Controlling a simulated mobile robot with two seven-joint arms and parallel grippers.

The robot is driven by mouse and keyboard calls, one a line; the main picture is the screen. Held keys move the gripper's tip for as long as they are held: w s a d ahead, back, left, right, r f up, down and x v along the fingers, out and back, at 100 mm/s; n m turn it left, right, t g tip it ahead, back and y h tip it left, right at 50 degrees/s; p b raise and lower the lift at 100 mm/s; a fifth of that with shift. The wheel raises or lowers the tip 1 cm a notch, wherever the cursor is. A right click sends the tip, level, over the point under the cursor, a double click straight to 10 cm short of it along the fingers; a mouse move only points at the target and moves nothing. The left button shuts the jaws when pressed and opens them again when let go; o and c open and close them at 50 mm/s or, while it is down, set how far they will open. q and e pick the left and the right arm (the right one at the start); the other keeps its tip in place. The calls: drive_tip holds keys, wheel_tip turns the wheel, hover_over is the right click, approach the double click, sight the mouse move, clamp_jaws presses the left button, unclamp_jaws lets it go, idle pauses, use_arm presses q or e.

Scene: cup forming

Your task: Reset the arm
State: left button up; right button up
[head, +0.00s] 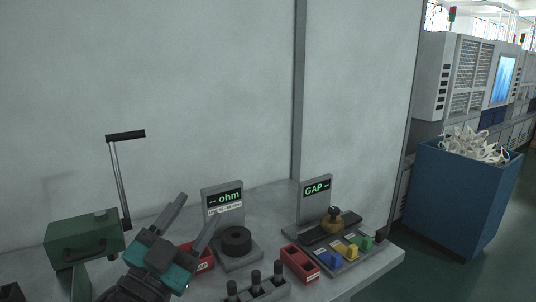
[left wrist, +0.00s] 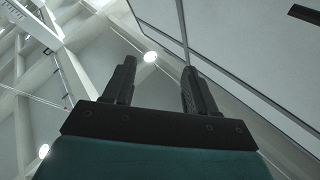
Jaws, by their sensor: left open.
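My left gripper (head: 190,222) is raised in front of the bench at the lower left of the head view. Its two dark fingers point up and stand apart, with nothing between them. In the left wrist view, the gripper (left wrist: 157,80) shows open fingers against the ceiling and a pale wall panel. My right gripper is in neither view.
The grey bench (head: 373,265) holds a green lever press (head: 85,240), an ohm meter stand (head: 222,201), a black ring (head: 236,241), a GAP gauge (head: 316,195) and red bins (head: 300,263). A blue bin (head: 455,200) stands right. A wall rises behind.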

use_arm(q)
drive_tip(key=s+a+f+n+g+y, duration=0.3)
drive_tip(key=a+f+n+y, duration=0.2)
drive_tip(key=f, duration=0.3)
drive_tip(key=s+a+f+n+g+y, duration=0.35)
drive_tip(key=f+y, duration=0.25)
drive_tip(key=f, duration=0.2)
drive_tip(key=s+f+g+h, duration=0.1)
drive_tip(key=s+f+g, duration=0.45)
drive_tip(key=s, duration=0.35)
drive_tip(key=s+f+g+h, duration=0.1)
drive_tip(key=s+f+g, duration=0.45)
drive_tip(key=s, duration=0.25)
drive_tip(key=w+d+f+t+h, duration=0.1)
drive_tip(key=w+d+f+t, duration=0.2)
drive_tip(key=w+f+t, duration=0.3)
wheel_tip(320, 180, down, 4)
drive_tip(key=shift+w+r+t, duration=0.2)
drive_tip(key=shift+r+t, duration=0.05)
drive_tip(key=shift+t, duration=0.7)
drive_tip(key=shift+m, duration=0.25)
